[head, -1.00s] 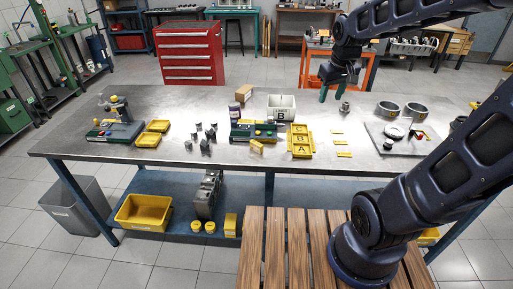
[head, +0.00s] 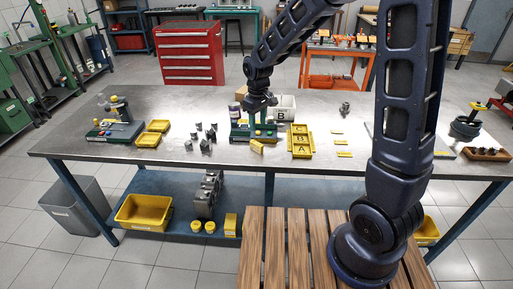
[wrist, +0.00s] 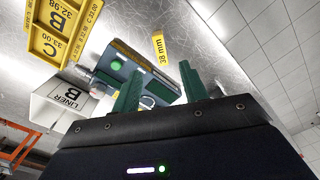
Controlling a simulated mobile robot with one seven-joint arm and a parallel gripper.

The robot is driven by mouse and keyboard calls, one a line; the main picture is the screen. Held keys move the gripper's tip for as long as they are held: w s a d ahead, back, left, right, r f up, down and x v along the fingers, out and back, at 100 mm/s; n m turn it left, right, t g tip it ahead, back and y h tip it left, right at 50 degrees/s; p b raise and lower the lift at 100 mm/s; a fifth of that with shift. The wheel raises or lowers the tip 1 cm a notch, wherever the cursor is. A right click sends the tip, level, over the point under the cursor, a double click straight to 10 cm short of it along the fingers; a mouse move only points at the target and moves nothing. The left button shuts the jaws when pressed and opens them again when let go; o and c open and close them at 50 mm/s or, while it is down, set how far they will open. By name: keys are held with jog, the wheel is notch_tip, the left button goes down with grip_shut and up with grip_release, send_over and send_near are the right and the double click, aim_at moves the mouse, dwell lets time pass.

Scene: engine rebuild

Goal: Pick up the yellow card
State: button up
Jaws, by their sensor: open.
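A small yellow card (head: 257,147) stands at the front of a green-and-grey bench device (head: 240,133). A yellow card marked "38 mm" (wrist: 158,50) shows in the wrist view beside the device, beyond my fingertips. It appears to be the same card. More small yellow cards (head: 344,154) lie flat to the right of the yellow tray. My gripper (head: 262,115) hangs above the device, behind the card. In the wrist view its two green fingers (wrist: 161,68) are apart, with the device showing between and beyond them. No card is between the fingers.
A yellow tray with lettered compartments (head: 301,155) is right of the device. A white bin marked B (head: 288,103) stands behind it. Several small grey metal parts (head: 205,146) stand to the left. My arm hides part of the table's right side. The front table strip is mostly clear.

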send_over(257, 143)
notch_tip(257, 143, down, 6)
jog(key=shift+s+r, duration=0.1)
jog(key=shift+r, duration=0.05)
jog(key=shift+w+a+f, duration=0.1)
jog(key=shift+f, duration=1.25)
jog(key=shift+w+f, duration=0.1)
jog(key=shift+f, duration=1.25)
grip_shut()
